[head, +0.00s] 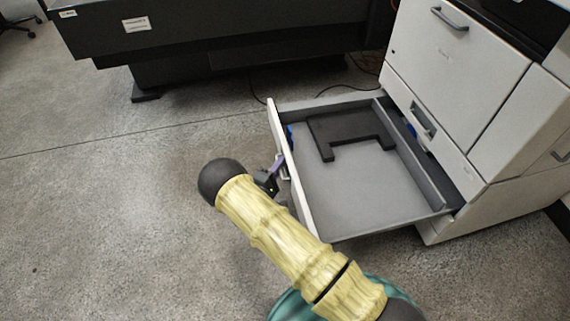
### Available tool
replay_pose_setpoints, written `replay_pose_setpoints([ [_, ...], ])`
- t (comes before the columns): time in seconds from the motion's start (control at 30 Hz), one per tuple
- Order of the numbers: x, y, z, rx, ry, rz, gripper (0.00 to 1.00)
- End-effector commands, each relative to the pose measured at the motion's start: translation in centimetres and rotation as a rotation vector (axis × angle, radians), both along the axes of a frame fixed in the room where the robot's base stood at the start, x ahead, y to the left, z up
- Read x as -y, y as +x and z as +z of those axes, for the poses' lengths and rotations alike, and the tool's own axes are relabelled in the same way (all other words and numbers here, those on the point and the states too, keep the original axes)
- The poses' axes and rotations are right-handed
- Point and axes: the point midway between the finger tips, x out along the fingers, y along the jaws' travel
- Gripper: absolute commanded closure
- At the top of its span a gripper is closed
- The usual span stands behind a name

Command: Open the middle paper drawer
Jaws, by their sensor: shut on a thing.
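The paper drawer (345,192) is pulled well out of the white printer (450,62). Its grey inside shows, with a dark angled plate (345,128) lying at its far end. The drawer's white front panel (300,200) faces left, toward my arm. My gripper (279,168) is at the outer side of this front panel, shut on what seems to be the drawer's handle; my own arm partly covers the grip. The handle itself is mostly hidden.
Another front with a recessed handle (424,120) stays closed on the printer above the open drawer. A large dark machine base (220,40) stands at the back, with cables on the floor near it. The grey floor (90,200) at left is clear.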

Motion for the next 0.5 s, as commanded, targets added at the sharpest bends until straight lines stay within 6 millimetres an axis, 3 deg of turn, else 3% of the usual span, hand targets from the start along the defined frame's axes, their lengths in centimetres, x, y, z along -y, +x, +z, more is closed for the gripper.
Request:
replay_pose_setpoints([
  [0.33,0.19,-0.05,-0.20,-0.004,0.001,-0.006,1.00],
  [0.37,0.20,-0.06,-0.20,-0.004,0.001,-0.007,0.85],
  [0.5,0.02,-0.04,-0.14,-0.003,0.001,-0.003,0.82],
])
